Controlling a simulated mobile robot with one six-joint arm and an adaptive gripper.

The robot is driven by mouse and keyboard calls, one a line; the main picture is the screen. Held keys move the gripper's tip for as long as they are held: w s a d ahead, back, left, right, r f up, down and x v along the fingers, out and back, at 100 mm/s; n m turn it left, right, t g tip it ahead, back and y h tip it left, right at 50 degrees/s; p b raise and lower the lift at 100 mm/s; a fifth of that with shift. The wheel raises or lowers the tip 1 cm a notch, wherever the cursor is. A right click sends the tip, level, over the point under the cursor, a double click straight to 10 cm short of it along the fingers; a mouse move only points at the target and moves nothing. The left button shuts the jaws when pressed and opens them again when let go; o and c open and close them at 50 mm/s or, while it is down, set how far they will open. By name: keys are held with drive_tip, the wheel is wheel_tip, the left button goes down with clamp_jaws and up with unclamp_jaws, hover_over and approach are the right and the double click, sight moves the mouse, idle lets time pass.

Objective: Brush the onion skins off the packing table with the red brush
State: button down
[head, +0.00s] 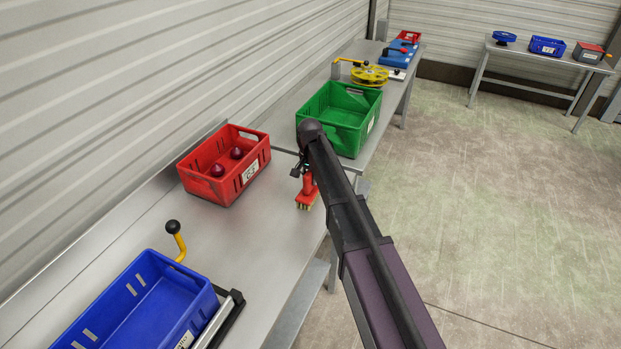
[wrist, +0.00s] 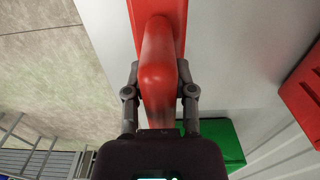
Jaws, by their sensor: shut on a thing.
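The red brush (head: 307,194) has pale bristles and is at the right edge of the metal packing table (head: 262,238), bristles down. I cannot tell if the bristles touch the table top. My gripper (head: 304,168) is shut on the brush's handle, partly hidden behind my arm in the head view. In the wrist view the red brush (wrist: 160,68) fills the middle, with my gripper's fingers (wrist: 159,80) on both sides of its handle. I see no onion skins on the visible table top; my arm and the crates hide parts of it.
A red crate (head: 228,188) with two dark red onions stands left of the brush. A green crate (head: 355,133) stands beyond it and a blue crate (head: 195,318) nearer. A yellow lever (head: 176,243) rises beside the blue crate. Open floor (head: 480,200) lies right.

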drive_tip(key=shift+r, duration=0.1)
wheel_tip(320, 180, up, 6)
drive_tip(key=p, duration=0.6)
idle(0.5)
drive_tip(key=shift+r+p, duration=1.45)
drive_tip(key=shift+p, duration=0.1)
drive_tip(key=shift+f, duration=0.1)
wheel_tip(320, 180, down, 4)
drive_tip(key=b, duration=0.3)
drive_tip(key=shift+r+b, duration=0.25)
drive_tip(key=shift+b, duration=0.05)
drive_tip(key=shift+s, duration=0.15)
